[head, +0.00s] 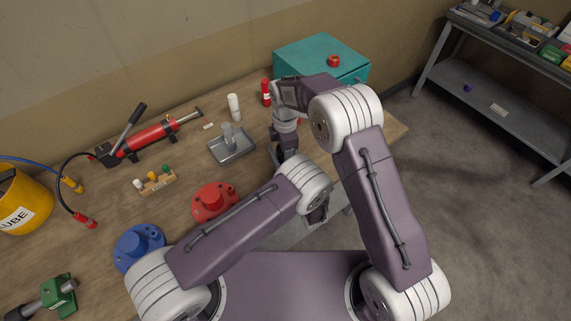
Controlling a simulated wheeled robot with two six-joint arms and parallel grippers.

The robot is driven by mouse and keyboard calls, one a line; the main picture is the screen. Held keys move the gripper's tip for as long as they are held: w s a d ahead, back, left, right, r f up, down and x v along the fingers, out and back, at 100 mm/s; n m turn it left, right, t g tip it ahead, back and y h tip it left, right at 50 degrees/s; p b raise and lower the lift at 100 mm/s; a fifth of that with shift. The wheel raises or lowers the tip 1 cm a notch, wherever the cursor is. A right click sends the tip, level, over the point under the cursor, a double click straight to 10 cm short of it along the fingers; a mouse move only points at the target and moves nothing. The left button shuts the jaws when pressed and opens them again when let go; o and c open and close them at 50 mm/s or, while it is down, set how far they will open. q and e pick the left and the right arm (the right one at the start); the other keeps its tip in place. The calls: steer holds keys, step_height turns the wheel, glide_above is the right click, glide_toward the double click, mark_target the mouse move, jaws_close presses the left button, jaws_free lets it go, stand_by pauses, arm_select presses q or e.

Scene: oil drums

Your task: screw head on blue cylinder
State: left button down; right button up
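A blue flanged piece with a short raised cylinder (138,245) sits on the wooden bench at the lower left, partly hidden by my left arm. A similar red piece (212,200) sits to its right. I cannot tell which thing is the head. My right gripper (284,155) points down at the bench's right part, to the right of the grey tray. Its finger gap is not clear. My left gripper (318,214) is by the bench's front edge, mostly hidden under my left wrist. Neither gripper visibly holds anything.
The grey tray (245,152) holds a grey upright part. A small wooden rack (157,184) holds coloured pegs. A red hand pump (150,135), white bottle (234,107), red bottle (266,91), teal cabinet (310,55), yellow bucket (25,200) and green vise (60,294) also stand here.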

arm_select(q)
steer(key=shift+a, duration=0.1)
stand_by(0.8)
arm_select(e)
steer(key=o, duration=1.5)
steer(key=shift+o, duration=0.2)
steer(key=shift+r, duration=0.1)
steer(key=shift+r, duration=2.2)
steer(key=o, duration=0.5)
step_height(320, 180, up, 12)
arm_select(q)
steer(key=shift+c, duration=2.3)
jaws_free()
